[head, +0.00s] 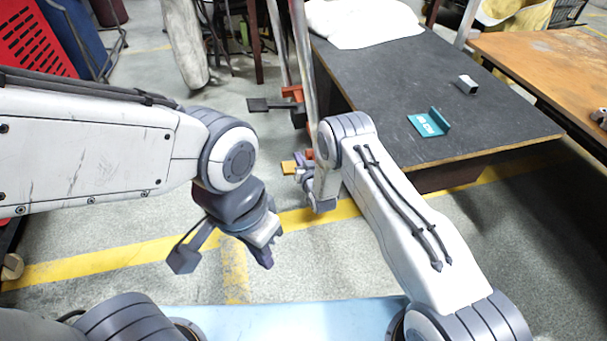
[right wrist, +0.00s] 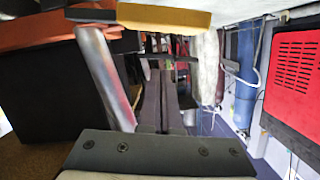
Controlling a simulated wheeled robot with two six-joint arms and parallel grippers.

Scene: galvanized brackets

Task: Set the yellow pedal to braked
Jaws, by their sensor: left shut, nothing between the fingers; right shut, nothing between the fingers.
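The yellow pedal (head: 288,168) is a small flat plate low beside the dark table in the head view. It also shows large and close at the top of the right wrist view (right wrist: 163,18). I cannot tell from its angle which position it is in. My right gripper (head: 299,164) is shut and empty, right next to the pedal; its fingers (right wrist: 161,100) point past it, and I cannot tell whether they touch. My right forearm hides part of the pedal's mount. My left gripper (head: 266,258) is shut and empty over the floor, lower left of the pedal.
A black pedal (head: 270,104) on an orange mount sits farther back, beside metal poles (head: 300,60). The dark table (head: 390,90) carries a teal bracket (head: 430,123) and a small block (head: 467,85). Open floor with yellow lines lies to the left.

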